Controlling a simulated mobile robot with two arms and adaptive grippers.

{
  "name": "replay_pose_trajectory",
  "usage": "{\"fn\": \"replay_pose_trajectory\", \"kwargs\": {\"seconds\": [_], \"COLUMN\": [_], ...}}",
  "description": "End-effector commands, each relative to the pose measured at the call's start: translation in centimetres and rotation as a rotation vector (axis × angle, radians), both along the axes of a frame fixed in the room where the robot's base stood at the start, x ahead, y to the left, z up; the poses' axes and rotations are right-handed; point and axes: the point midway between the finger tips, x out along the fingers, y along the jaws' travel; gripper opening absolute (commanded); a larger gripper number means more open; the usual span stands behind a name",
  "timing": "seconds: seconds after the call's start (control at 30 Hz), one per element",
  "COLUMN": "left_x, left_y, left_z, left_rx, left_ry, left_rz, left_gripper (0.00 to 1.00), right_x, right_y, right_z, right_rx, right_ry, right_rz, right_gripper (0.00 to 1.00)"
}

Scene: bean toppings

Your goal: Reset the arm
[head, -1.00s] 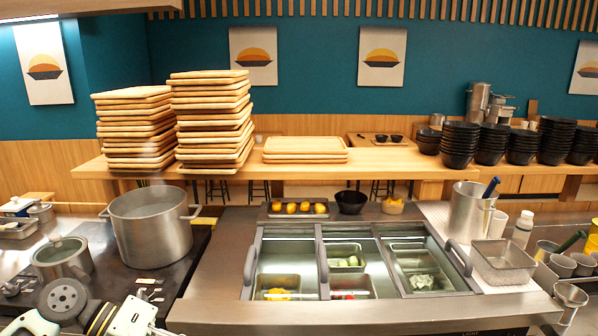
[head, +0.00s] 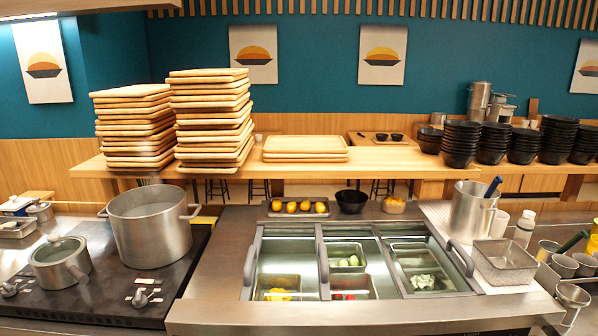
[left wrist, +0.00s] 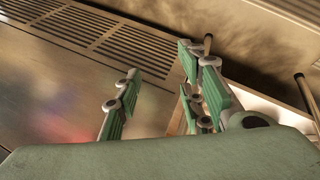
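My left gripper (left wrist: 160,105) shows only in the left wrist view. Its green-padded fingers stand apart with nothing between them, so it is open and empty. Behind it are a brown metal panel with slotted vents (left wrist: 105,38) and a bar-like handle (left wrist: 303,92) at the right. In the head view neither of my arms shows. My right gripper is in no frame.
The counter holds a large pot (head: 150,228) and a lidded pot (head: 61,262) on the stove at left. A topping station (head: 310,308) with metal pans is in the middle. A wire basket (head: 500,262) stands at right. Board stacks (head: 212,120) and black bowls (head: 461,143) line the shelf.

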Motion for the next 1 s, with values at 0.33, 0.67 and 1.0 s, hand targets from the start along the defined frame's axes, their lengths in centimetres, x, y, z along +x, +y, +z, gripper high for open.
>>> {"fn": "replay_pose_trajectory", "kwargs": {"seconds": [0.33,0.67,1.0], "left_x": [-22.0,-37.0,-37.0], "left_y": [-1.2,-6.1,-6.1], "left_z": [-16.1,-20.1,-20.1], "left_rx": [0.324,0.396,0.396], "left_ry": [0.142,0.196,0.196], "left_rz": [-0.241,-0.528,-0.528], "left_gripper": [0.36,0.36,0.36], "right_x": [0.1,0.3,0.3], "right_y": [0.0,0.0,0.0], "right_z": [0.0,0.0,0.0], "right_rx": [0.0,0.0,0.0], "right_ry": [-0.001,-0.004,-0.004], "right_rz": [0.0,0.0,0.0], "right_gripper": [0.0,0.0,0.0]}}
